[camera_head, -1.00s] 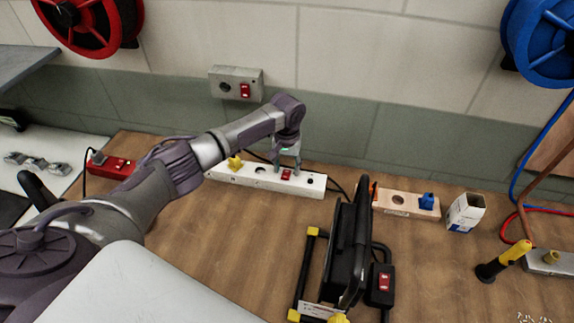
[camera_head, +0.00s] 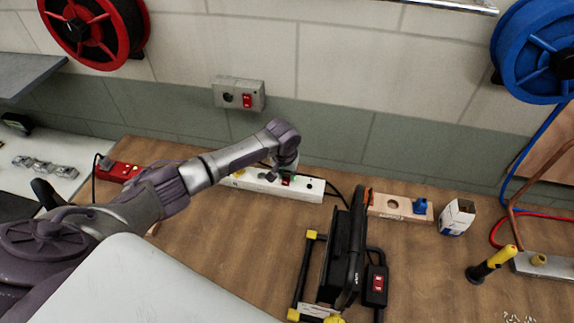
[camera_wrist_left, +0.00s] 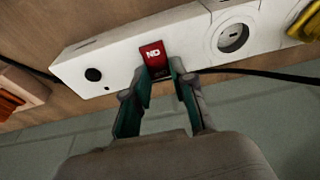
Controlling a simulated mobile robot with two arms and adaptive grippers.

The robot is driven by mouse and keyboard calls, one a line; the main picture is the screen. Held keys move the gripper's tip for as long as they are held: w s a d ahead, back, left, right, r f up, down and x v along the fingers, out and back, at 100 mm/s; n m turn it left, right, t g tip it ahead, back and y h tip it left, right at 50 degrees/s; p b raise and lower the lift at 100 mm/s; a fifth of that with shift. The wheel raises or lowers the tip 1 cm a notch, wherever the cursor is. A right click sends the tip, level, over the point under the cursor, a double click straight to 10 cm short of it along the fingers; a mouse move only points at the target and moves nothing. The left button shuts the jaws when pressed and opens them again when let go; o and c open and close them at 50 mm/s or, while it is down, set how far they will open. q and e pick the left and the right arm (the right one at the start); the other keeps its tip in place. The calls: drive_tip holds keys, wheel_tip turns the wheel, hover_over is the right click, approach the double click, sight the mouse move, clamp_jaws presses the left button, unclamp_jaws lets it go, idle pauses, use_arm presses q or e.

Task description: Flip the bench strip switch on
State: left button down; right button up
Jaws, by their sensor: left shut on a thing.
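The white bench strip (camera_head: 313,190) lies on the wooden bench near the wall; it also shows in the left wrist view (camera_wrist_left: 112,62). Its red switch (camera_wrist_left: 152,54) bears white "ON" lettering, upside down in that view. The switch also shows in the head view (camera_head: 287,180). My left gripper (camera_wrist_left: 161,78) is at the switch, with its two green-lined fingers closed on its near part. In the head view the gripper (camera_head: 280,174) is partly hidden by its own wrist. My right gripper is not in view.
A black and yellow work light (camera_head: 340,255) stands in front of the strip. A wooden block with a blue knob (camera_head: 392,206) and a small white box (camera_head: 457,217) lie to the right. A grey wall box (camera_head: 239,94) is above. The front bench middle is clear.

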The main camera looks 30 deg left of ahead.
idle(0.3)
use_arm(q)
drive_tip(key=c, duration=1)
unclamp_jaws()
drive_tip(key=shift+o, duration=0.2)
drive_tip(key=shift+r, duration=0.1)
drive_tip(key=v, duration=1.1)
drive_tip(key=shift+s+r, duration=0.15)
drive_tip(key=shift+r, duration=0.25)
drive_tip(key=shift+s+f, duration=0.1)
